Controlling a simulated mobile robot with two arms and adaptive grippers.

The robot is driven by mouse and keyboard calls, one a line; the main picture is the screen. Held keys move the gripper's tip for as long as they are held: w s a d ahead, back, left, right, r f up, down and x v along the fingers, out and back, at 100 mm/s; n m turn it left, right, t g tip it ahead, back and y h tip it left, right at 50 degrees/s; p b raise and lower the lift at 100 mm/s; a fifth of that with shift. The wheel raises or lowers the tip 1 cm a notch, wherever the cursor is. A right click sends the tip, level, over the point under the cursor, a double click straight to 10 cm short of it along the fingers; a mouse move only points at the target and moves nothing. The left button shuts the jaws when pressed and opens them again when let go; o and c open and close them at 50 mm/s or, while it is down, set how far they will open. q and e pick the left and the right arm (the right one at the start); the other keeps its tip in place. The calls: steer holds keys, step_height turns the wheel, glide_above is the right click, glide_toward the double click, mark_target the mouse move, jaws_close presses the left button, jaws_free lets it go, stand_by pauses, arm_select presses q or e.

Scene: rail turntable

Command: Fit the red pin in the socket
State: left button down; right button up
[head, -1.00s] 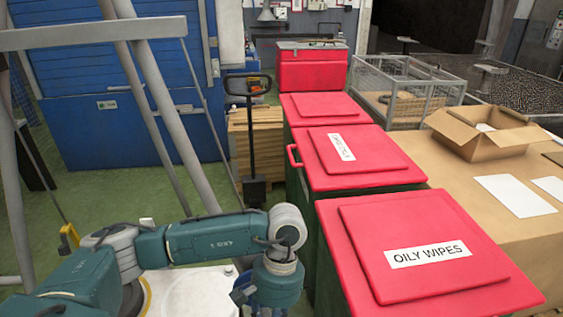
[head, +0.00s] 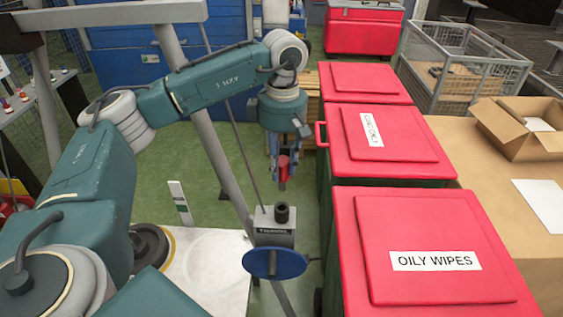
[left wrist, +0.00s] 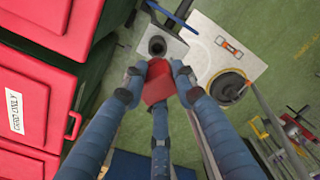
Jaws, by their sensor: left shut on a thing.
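The red pin (head: 284,167) is held upright, or nearly so, between the fingers of my left gripper (head: 282,155). The socket (head: 282,213) is a dark round collar on top of a small grey box with a blue disc on its front. In the head view the pin is above the socket, with a gap between them. In the left wrist view the pin (left wrist: 158,83) is between the fingertips, and the socket's dark opening (left wrist: 157,46) shows just beyond it, not covered. The pin's lower end is partly hidden by a finger. My right gripper is not in view.
Red-lidded bins (head: 437,245) stand close on the right of the socket box. A sloping grey post (head: 228,165) rises just left of my gripper. A white plate (head: 212,270) lies left of the box. A blue cabinet (head: 130,60) stands behind.

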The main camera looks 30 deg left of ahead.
mark_target(281, 187)
arm_select(q)
steer(key=shift+s+f+b, duration=0.1)
steer(key=shift+f+b, duration=0.3)
steer(key=shift+b, duration=0.05)
steer(key=shift+f+b, duration=0.55)
steer(key=shift+f, duration=0.2)
step_height(281, 187, down, 2)
steer(key=shift+f+b, duration=0.2)
steer(key=shift+b, duration=0.7)
steer(key=shift+f+b, duration=0.35)
steer(key=shift+f, duration=0.1)
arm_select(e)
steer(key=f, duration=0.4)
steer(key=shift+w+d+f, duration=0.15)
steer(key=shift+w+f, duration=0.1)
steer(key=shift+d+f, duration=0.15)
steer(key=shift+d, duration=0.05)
arm_select(q)
steer(key=shift+f+b, duration=0.95)
steer(key=shift+f, duration=0.1)
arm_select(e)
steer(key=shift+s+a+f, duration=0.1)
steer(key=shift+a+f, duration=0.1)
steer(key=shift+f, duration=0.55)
